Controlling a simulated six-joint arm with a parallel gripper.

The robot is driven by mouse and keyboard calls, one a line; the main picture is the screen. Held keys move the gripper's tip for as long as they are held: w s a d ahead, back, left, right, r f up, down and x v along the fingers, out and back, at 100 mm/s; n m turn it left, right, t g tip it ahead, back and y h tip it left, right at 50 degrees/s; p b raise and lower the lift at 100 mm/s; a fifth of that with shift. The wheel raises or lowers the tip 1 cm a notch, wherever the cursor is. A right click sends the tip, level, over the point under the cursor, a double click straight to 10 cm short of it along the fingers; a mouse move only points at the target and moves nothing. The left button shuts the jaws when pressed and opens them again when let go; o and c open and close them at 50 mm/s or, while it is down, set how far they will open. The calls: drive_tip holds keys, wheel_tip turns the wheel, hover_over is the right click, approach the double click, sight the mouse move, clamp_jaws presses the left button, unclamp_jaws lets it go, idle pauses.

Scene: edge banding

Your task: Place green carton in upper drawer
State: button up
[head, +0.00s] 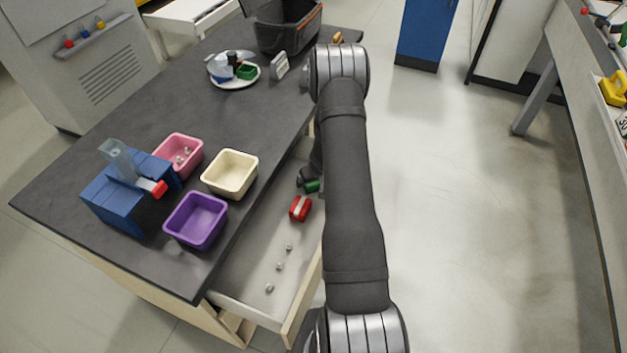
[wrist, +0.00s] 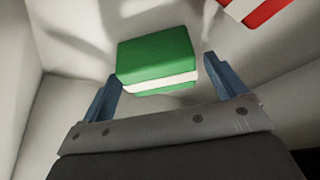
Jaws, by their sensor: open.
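The green carton (wrist: 157,60), with a white band, lies in the open upper drawer (head: 252,268). In the head view only a small part of the carton (head: 312,187) shows beside my gripper. My gripper (wrist: 160,85) is open, with its two blue fingers on either side of the carton's near end and gaps visible between fingers and carton. In the head view my gripper (head: 305,180) is low inside the drawer, partly hidden by my arm.
A red and white carton (head: 300,208) lies near the green one in the drawer, with several small grey pieces toward the front. Purple (head: 196,220), cream (head: 230,174) and pink (head: 180,154) bins and a blue device (head: 122,200) stand on the dark countertop. A plate (head: 236,82) holds small items.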

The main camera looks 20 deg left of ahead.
drive_tip(key=v, duration=1.1)
drive_tip(key=shift+r, duration=0.2)
drive_tip(key=shift+f, duration=0.1)
drive_tip(key=x, duration=1.2)
drive_tip(key=shift+f, duration=0.15)
drive_tip(key=shift+s+r, duration=0.1)
drive_tip(key=shift+r, duration=0.1)
